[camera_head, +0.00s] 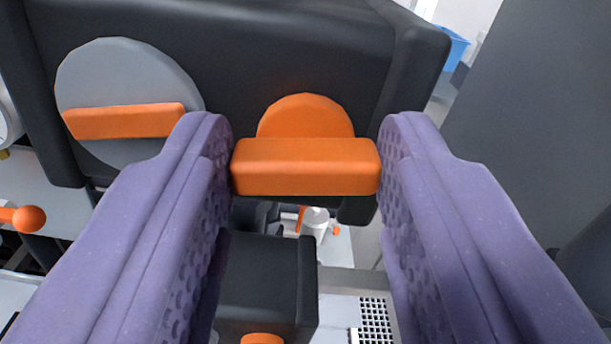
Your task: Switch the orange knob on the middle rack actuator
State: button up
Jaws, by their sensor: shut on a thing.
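The black actuator box (240,50) fills the top of the view. On its face is an orange knob (305,165) with a round orange base and a horizontal bar handle. My gripper (305,160) has two purple padded fingers, one at each end of the bar, and is shut on it. To the left on the same box is a grey round dial (115,75) with a slightly tilted orange bar (125,121). The left finger's tip overlaps the dial's right edge in the picture.
Below is another black box (265,285) with an orange part at its bottom. An orange ball-ended lever (30,218) is at far left. A dark grey panel (530,110) stands at right. A blue bin (453,48) shows behind at top right.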

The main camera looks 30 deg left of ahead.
jog(key=n+b, duration=0.1)
jog(key=n, duration=0.1)
jog(key=n+b, duration=0.1)
jog(key=b, duration=0.1)
jog(key=shift+f+n, duration=0.2)
jog(key=shift+n, duration=0.2)
jog(key=n+b, duration=0.3)
jog(key=shift+a+n, duration=0.1)
jog(key=shift+n, duration=0.2)
jog(key=n+b, duration=0.3)
jog(key=n, duration=0.1)
jog(key=shift+s, duration=0.1)
jog(key=shift+n+b, duration=0.75)
jog(key=shift+n, duration=0.45)
jog(key=o, duration=1.1)
jog(key=shift+a, duration=0.1)
jog(key=shift+c, duration=0.2)
